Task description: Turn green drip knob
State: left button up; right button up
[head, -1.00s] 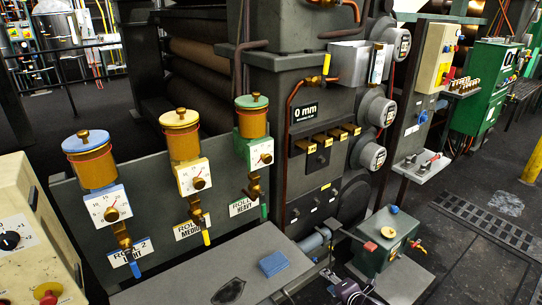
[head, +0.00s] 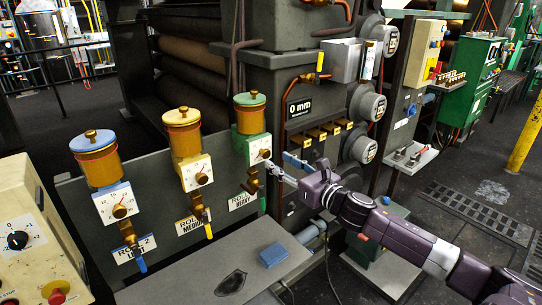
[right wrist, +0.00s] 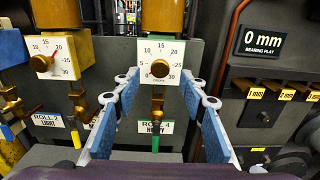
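The green-topped drip oiler (head: 251,118) is the rightmost of three on the grey panel. Its white dial (head: 259,144) faces outward and is partly covered by my fingertips in the head view. In the right wrist view the brass drip knob (right wrist: 160,68) sits at the lower middle of that dial (right wrist: 161,48). My right gripper (head: 277,161) reaches in from the right, close in front of the dial. In the right wrist view it is open (right wrist: 161,86), with one blue-padded finger on each side of the knob and nothing seen between the pads. My left gripper is not in view.
The yellow-topped oiler (head: 183,133) and blue-topped oiler (head: 96,158) stand to the left. A brass valve with a green lever (right wrist: 155,142) hangs below the green unit's dial. A grey machine block with brass tabs (head: 318,134) stands at right. A blue cloth (head: 272,257) lies on the grey table (head: 190,272).

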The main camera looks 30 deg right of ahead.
aim_at(267, 154)
jog(key=shift+w+a+p, duration=0.2)
jog(key=shift+w+p, duration=0.35)
jog(key=shift+w, duration=1.85)
jog(key=shift+c, duration=0.2)
grip_shut()
